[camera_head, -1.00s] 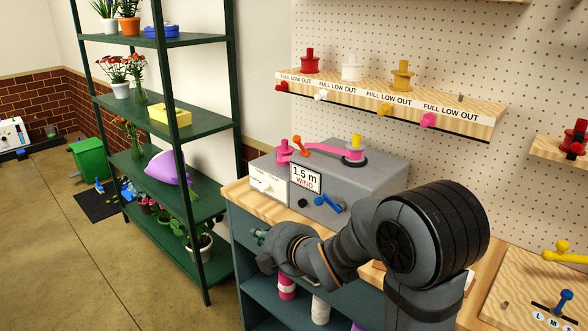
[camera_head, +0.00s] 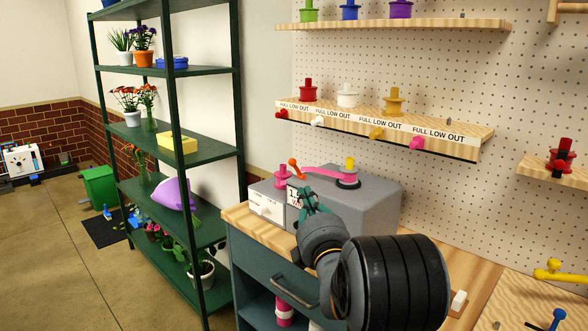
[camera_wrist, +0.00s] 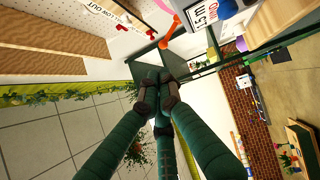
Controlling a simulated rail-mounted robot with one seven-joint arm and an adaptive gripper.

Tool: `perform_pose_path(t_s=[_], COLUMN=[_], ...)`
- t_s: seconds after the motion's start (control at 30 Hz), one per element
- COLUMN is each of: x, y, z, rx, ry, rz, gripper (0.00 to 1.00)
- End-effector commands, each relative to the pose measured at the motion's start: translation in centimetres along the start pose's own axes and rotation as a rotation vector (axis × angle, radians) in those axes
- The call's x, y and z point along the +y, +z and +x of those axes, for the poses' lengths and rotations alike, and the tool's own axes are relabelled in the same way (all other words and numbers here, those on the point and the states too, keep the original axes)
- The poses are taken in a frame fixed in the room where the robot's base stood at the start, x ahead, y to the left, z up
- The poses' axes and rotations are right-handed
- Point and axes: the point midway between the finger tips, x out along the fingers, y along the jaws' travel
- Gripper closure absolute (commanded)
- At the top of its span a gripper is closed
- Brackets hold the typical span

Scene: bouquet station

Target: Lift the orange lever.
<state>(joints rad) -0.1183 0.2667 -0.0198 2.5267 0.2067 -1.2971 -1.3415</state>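The orange lever (camera_head: 296,168) stands on the grey wind box (camera_head: 372,212), tilted with its round end up and to the left. My gripper (camera_head: 308,196) is in front of the box, below the lever and over part of the wind label. It looks apart from the lever. In the wrist view, my gripper's green fingers (camera_wrist: 160,88) have their dark tips drawn together with nothing seen between them. An orange piece, most likely the lever (camera_wrist: 170,30), shows above the fingertips there, clear of them.
A pink spool (camera_head: 282,178) stands left of the lever. A pink ribbon (camera_head: 320,172) runs behind it to another spool with a yellow top (camera_head: 349,174). A white drawer box (camera_head: 266,203) adjoins on the left. A shelf of spools (camera_head: 388,122) hangs above.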

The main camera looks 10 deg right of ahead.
Motion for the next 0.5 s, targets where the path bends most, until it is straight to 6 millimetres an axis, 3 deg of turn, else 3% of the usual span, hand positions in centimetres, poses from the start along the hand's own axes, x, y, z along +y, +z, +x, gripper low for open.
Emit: perform_pose_path(t_s=[0.27, 0.5], x=[0.1, 0.3], y=[0.0, 0.0], z=[1.9, 6.8], rx=[0.002, 0.003], ry=[-0.003, -0.003], rz=[0.002, 0.001], gripper=[1.00, 1.00])
